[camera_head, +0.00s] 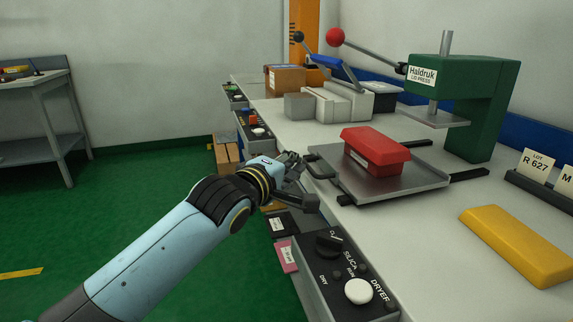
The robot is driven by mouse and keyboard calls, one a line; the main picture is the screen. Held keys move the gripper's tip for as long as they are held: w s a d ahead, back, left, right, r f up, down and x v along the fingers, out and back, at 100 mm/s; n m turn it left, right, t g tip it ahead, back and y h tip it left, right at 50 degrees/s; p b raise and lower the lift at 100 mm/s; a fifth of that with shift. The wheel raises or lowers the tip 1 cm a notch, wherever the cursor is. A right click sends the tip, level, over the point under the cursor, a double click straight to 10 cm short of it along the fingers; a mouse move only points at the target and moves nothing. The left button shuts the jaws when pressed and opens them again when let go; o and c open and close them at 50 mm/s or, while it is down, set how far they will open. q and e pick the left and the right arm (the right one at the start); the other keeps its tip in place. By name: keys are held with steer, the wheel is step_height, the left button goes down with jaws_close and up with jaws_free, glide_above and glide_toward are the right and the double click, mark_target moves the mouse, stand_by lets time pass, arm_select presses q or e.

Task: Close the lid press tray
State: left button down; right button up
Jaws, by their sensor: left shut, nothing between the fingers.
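The lid press tray (405,186) is a flat grey metal plate on dark rails, pulled out toward the bench's front edge. A red lidded box (375,152) sits on it. The green lid press (478,100), labelled Haldruk, stands behind and to the right, its pressing plate above the bench. The tray lies in front of the press. My left gripper (301,176) is shut and empty at the bench edge, just left of the tray's dark front handle (320,163). I cannot tell whether it touches the handle. My right gripper is not in view.
A yellow block (515,243) lies on the bench at right, near a lot-card holder (540,188). A dryer panel (345,275) with knobs is below the front edge. A sealer with a blue arm (340,95) and a cardboard box (285,78) stand farther back. Green floor at left is open.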

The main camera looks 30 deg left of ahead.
mark_target(356, 152)
arm_select(q)
steer(key=w+d+b, duration=0.1)
steer(key=w+d, duration=0.2)
steer(key=w+d+b, duration=0.1)
steer(key=w+d, duration=0.1)
steer(key=w, duration=0.1)
steer(key=w+d+b, duration=0.1)
steer(key=w+d, duration=0.2)
steer(key=w, duration=0.1)
steer(key=shift+d+f, duration=0.1)
steer(key=shift+d, duration=0.25)
steer(key=shift+w+d+b, duration=0.15)
steer(key=shift+w+b, duration=0.05)
steer(key=shift+b, duration=0.15)
steer(key=shift+r, duration=0.2)
steer(key=shift+w, duration=0.1)
steer(key=shift+r, duration=0.1)
